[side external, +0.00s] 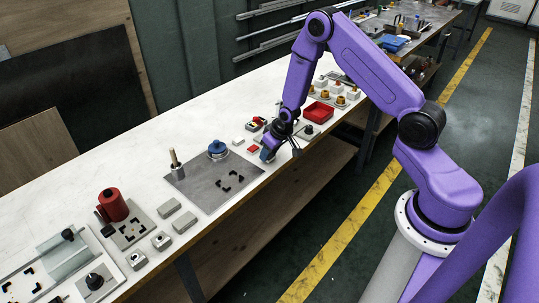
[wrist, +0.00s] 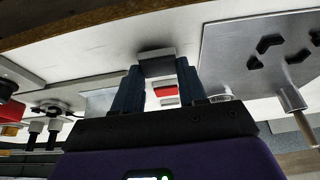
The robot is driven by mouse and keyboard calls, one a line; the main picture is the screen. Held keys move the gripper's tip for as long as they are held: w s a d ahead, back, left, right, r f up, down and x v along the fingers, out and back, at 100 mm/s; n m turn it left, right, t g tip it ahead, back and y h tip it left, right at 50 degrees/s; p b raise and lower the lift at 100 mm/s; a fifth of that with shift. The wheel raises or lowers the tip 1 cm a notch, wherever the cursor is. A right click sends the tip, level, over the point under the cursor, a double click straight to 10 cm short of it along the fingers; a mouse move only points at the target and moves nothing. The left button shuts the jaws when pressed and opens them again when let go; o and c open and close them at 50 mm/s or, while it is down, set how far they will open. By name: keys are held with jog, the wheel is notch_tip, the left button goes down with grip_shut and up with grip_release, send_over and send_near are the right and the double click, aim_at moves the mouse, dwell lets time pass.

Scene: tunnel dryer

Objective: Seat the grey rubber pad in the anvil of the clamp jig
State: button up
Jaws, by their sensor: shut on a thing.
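My gripper (side external: 267,156) is low over the front edge of the white bench, just right of a grey plate (side external: 196,190) with black corner pieces, a post and a blue-topped part. In the wrist view my gripper (wrist: 157,68) is shut on a dark grey block, which looks like the rubber pad (wrist: 156,60), held crosswise between the fingertips. The pad cannot be made out in the side view. The grey plate also shows at the right in the wrist view (wrist: 225,45). I cannot tell for certain which fixture is the clamp jig; its anvil is not clearly identifiable.
A red block (side external: 253,149) and a white block (side external: 238,141) lie beside my gripper. A red tray (side external: 318,112) is farther along. A red cylinder (side external: 113,205) stands by a smaller marked plate (side external: 130,234) and grey blocks (side external: 169,207). The bench's back middle is clear.

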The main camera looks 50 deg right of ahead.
notch_tip(320, 180, up, 8)
jog(key=r, duration=0.1)
jog(key=s+d+r, duration=0.3)
jog(key=d, duration=0.5)
jog(key=s+d+r, duration=0.2)
jog(key=d+r, duration=0.1)
jog(key=d, duration=0.4)
jog(key=w+d+f, duration=0.2)
jog(key=w+f, duration=0.1)
jog(key=w+d+f, duration=0.1)
jog(key=w+f, duration=0.2)
jog(key=w, duration=0.1)
jog(key=w+d+f, duration=0.2)
jog(key=w, duration=0.2)
jog(key=shift+d+f, duration=0.35)
jog(key=shift+f, duration=0.05)
jog(key=shift+w+d+f, duration=0.2)
jog(key=shift+w+f, duration=0.2)
jog(key=shift+f, duration=0.2)
jog(key=shift+w+f, duration=0.1)
jog(key=shift+f, duration=1.5)
jog(key=shift+f, duration=0.15)
jog(key=o, duration=1)
jog(key=shift+o, duration=0.2)
